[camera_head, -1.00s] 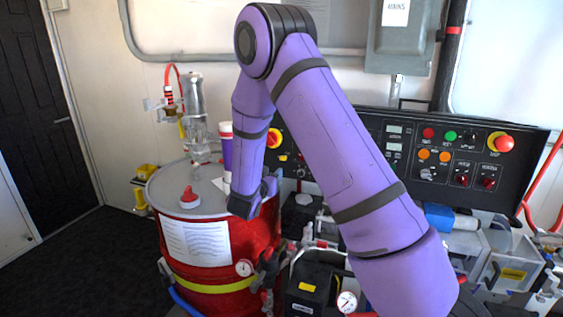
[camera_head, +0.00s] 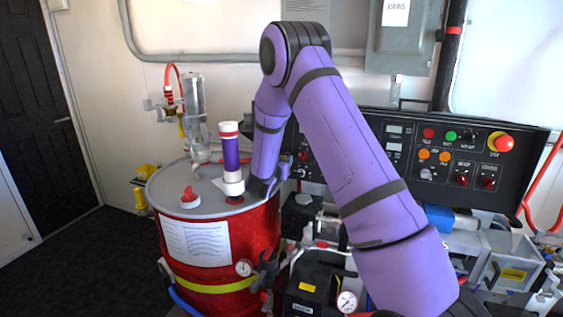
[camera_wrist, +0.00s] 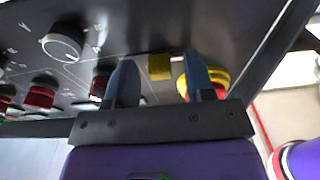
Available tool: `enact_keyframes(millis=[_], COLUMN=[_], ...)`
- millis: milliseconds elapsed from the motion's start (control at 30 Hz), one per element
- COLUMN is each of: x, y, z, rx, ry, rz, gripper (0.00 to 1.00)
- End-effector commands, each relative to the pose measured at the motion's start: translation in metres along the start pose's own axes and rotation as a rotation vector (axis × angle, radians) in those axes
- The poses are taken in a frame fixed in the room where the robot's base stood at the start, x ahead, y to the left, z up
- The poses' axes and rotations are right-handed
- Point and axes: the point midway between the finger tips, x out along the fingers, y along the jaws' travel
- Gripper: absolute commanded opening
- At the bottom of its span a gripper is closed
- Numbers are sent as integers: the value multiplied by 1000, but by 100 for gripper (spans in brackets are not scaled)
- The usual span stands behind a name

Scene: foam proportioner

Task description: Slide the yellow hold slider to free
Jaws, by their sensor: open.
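The yellow slider (camera_wrist: 159,67) shows in the wrist view as a small yellow block on the black control panel. My gripper (camera_wrist: 160,63) is open, with one blue-grey finger to the left of the slider and one to the right. The slider appears in the gap between the fingers; I cannot tell how far in front of the tips it is. In the head view my arm hides the slider and my gripper.
A red-and-yellow stop button (camera_wrist: 213,80) lies behind the right finger. A grey knob (camera_wrist: 62,45) and several red knobs sit to the left. The panel (camera_head: 465,140) stands behind a red drum (camera_head: 225,245) bearing a purple tube (camera_head: 231,155).

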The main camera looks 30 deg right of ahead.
Motion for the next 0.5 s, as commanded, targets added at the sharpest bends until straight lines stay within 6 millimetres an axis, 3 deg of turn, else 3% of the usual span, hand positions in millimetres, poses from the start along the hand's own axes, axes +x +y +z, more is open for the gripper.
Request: enact_keyframes(millis=[100, 300, 500], x=[0, 0, 0], y=[0, 0, 3], z=[0, 0, 0], rx=[0, 0, 0], ry=[0, 0, 0], rz=[0, 0, 1], gripper=[47, 1, 0])
